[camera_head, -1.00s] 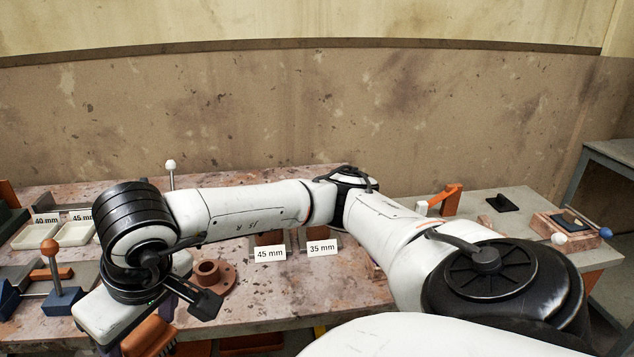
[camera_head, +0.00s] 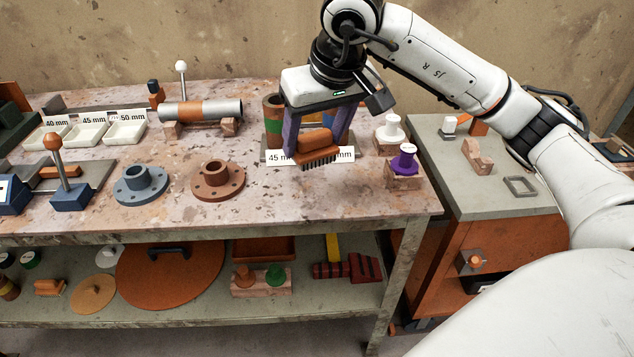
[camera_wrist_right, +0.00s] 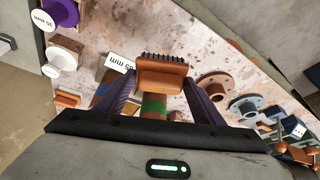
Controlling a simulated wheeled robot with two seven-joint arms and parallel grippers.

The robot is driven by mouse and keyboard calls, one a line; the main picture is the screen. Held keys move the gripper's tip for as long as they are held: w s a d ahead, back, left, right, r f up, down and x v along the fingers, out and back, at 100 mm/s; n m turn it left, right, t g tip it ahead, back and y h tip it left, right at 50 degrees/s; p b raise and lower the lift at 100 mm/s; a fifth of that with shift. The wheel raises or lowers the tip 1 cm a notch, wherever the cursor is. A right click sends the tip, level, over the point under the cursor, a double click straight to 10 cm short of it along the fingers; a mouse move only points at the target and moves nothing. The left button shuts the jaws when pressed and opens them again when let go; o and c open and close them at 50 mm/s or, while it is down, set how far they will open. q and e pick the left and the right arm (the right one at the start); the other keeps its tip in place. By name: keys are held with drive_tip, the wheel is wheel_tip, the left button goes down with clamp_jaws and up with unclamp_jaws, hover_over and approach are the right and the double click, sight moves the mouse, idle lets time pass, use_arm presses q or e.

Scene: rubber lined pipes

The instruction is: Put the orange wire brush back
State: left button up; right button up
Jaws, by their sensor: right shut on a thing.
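The orange wire brush (camera_head: 317,146) has an orange block body with dark bristles pointing down. My right gripper (camera_head: 318,133) is shut on it, with purple fingers on either side, and holds it above the back right part of the workbench. The brush partly hides a white size label (camera_head: 345,155) behind it. In the right wrist view, the brush (camera_wrist_right: 160,76) sits between the fingertips of the gripper (camera_wrist_right: 157,90), bristles toward the top of the picture. My left gripper is not in view.
A purple spool (camera_head: 404,160) and a white spool (camera_head: 390,130) stand right of the brush. A pipe (camera_head: 200,111) on blocks and two flanges, blue-grey (camera_head: 141,185) and brown (camera_head: 217,181), are to its left. The lower shelf (camera_head: 205,300) holds several items. The bench's front middle is clear.

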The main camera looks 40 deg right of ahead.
sight(317, 164)
drive_tip(key=shift+f, duration=3.6)
drive_tip(key=shift+b, duration=0.3)
drive_tip(key=shift+f, duration=0.2)
drive_tip(key=o, duration=1.1)
drive_tip(key=shift+r, duration=0.1)
drive_tip(key=shift+r, duration=0.2)
drive_tip(key=p+v, duration=0.1)
drive_tip(key=v, duration=1)
drive_tip(key=shift+s+r, duration=0.25)
drive_tip(key=shift+r, duration=0.1)
